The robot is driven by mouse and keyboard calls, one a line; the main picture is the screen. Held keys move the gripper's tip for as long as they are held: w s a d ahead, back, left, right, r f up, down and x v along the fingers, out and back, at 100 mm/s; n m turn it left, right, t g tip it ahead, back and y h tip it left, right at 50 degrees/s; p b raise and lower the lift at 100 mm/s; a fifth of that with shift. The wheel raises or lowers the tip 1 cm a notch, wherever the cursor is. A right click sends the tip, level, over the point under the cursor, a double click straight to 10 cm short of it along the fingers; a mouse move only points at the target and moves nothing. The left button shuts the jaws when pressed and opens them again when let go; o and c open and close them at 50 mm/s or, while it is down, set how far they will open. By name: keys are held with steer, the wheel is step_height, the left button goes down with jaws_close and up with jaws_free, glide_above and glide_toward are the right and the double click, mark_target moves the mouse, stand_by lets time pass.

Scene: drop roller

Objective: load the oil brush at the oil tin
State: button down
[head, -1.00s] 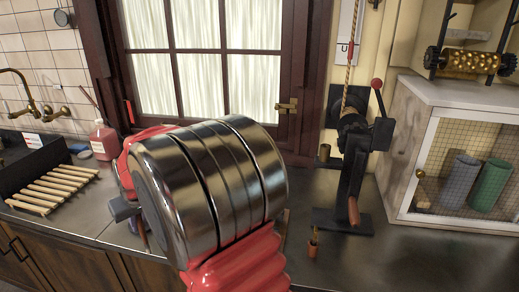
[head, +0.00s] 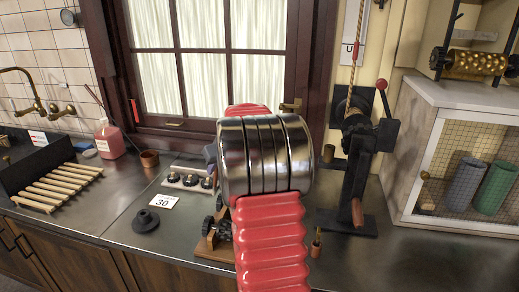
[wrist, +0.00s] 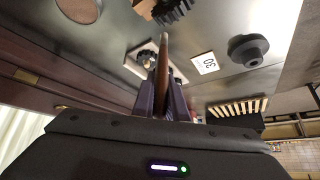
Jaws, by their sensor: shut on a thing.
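My gripper (wrist: 164,88) is shut on a thin brown stick (wrist: 166,50), which looks like the handle of the oil brush. Its bristles cannot be made out. In the head view my wrist hides the gripper and the brush. No thing is clearly marked as the oil tin. A small copper-brown pot (head: 149,158) stands on the counter below the window, left of my arm. A smaller brown cup (head: 316,243) with something upright in it stands right of my arm. I cannot tell which of these, if either, is the tin.
A gear rack (head: 190,179), a "30" card (head: 163,202) and a black cone-shaped piece (head: 146,220) lie left of my arm. A wooden stand with gears (head: 213,238) is close beside it. A black lever stand (head: 352,190) rises at right. A slatted rack (head: 58,187) is far left.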

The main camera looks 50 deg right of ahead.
steer(key=s+d+r, duration=0.1)
steer(key=s+d, duration=0.3)
steer(key=d, duration=0.4)
steer(key=s+d+r+t, duration=0.1)
steer(key=s+d, duration=0.3)
steer(key=d, duration=0.4)
steer(key=shift+d+r+m+h, duration=0.15)
steer(key=shift+r+m+h, duration=0.2)
steer(key=shift+r, duration=0.4)
steer(key=shift+f, duration=0.1)
steer(key=shift+w+f, duration=0.1)
steer(key=shift+f, duration=3.4)
steer(key=shift+r, duration=0.15)
